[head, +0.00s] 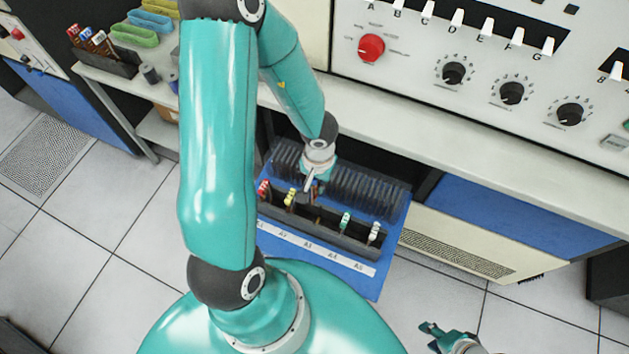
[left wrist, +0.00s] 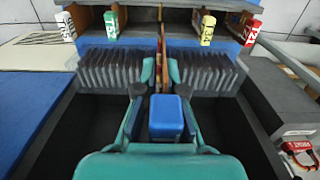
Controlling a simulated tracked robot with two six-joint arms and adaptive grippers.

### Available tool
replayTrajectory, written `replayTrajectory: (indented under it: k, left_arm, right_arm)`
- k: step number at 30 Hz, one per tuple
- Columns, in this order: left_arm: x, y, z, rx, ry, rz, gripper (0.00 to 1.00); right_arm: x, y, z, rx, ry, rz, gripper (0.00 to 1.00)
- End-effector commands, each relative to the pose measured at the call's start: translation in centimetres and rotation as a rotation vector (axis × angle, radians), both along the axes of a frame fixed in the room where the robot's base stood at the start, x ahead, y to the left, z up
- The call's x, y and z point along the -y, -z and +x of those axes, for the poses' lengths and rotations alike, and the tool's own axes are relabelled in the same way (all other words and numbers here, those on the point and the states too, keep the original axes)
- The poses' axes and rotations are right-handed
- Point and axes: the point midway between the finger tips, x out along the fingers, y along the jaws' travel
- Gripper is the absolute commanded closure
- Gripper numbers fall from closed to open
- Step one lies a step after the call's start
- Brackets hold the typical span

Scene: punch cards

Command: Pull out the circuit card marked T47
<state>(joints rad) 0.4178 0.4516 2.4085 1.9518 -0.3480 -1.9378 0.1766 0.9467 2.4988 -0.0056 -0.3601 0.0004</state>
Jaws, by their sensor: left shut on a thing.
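A dark card rack (head: 331,233) with white slot labels along its front stands on a blue board. My left gripper (head: 311,189) reaches down into its middle. In the left wrist view the gripper's teal fingers (left wrist: 159,72) are shut on a thin upright card (left wrist: 161,38) with a reddish-brown edge. The marking on this card cannot be read, and its lower part is hidden by the fingers. Other cards stand apart on either side: red (head: 263,188), yellow (head: 290,198), green (head: 345,220) and white (head: 375,233). My right gripper (head: 436,337) is open and empty at the bottom.
A row of dark ribbed fins (left wrist: 110,68) lies along the rack on both sides of the gripper. A console (head: 480,70) with a red knob and lever switches stands behind a pale counter. A shelf with colored blocks (head: 145,22) is at upper left. Open floor lies at lower left.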

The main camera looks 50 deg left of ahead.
Motion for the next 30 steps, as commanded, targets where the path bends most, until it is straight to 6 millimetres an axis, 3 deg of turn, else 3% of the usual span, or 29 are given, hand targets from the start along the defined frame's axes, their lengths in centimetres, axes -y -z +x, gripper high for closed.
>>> replayTrajectory:
  k: [30]
  left_arm:
    - [0.0,-4.1,0.0,0.002,-0.002,0.000,1.00]
  right_arm:
    - [0.0,0.0,0.0,0.000,0.000,0.000,0.61]
